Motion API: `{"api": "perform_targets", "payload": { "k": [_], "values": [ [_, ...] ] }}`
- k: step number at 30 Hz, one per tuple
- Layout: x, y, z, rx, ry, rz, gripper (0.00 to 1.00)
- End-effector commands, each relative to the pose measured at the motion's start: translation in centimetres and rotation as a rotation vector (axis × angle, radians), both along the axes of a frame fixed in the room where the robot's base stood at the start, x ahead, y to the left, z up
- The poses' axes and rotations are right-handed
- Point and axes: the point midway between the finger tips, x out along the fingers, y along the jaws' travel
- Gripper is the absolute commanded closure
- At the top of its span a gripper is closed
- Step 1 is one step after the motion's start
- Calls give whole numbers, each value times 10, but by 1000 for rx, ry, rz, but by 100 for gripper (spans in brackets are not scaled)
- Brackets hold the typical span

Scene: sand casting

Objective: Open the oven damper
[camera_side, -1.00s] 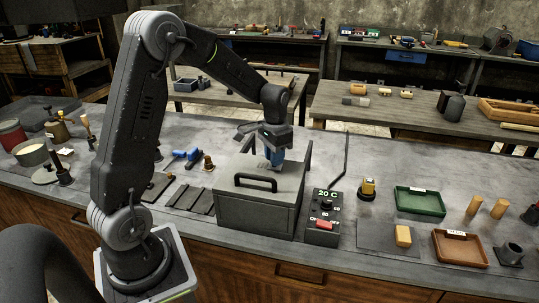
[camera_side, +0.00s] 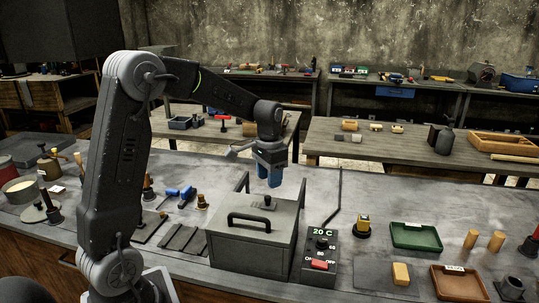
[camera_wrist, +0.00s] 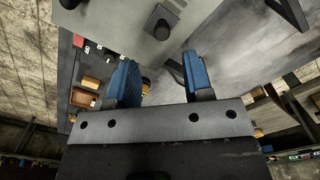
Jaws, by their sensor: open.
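The oven is a grey metal box (camera_side: 250,247) with a black handle on its front lid, standing on the grey bench. The damper is a small dark knob (camera_side: 267,202) on a short plate on the oven's top. I cannot tell the damper's exact setting.
A control box (camera_side: 319,258) reading 20 C, with a red switch, stands right of the oven. A thin dark rod (camera_side: 337,198) rises behind it. Dark plates (camera_side: 182,238) lie to the left. A green tray (camera_side: 415,236) and a brown tray (camera_side: 458,282) are farther right.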

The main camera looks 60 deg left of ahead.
Motion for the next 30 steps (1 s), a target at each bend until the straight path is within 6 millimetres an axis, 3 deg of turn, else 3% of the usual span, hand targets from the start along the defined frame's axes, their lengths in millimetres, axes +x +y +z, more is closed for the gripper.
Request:
{"api": "perform_targets", "payload": {
  "k": [6, 12, 30],
  "values": [
    [1, 0, 48, 2, -5, 0, 54],
    [0, 0, 71, 0, -2, 0, 54],
    [-2, -4, 79, 2, -6, -1, 54]
  ]
}}
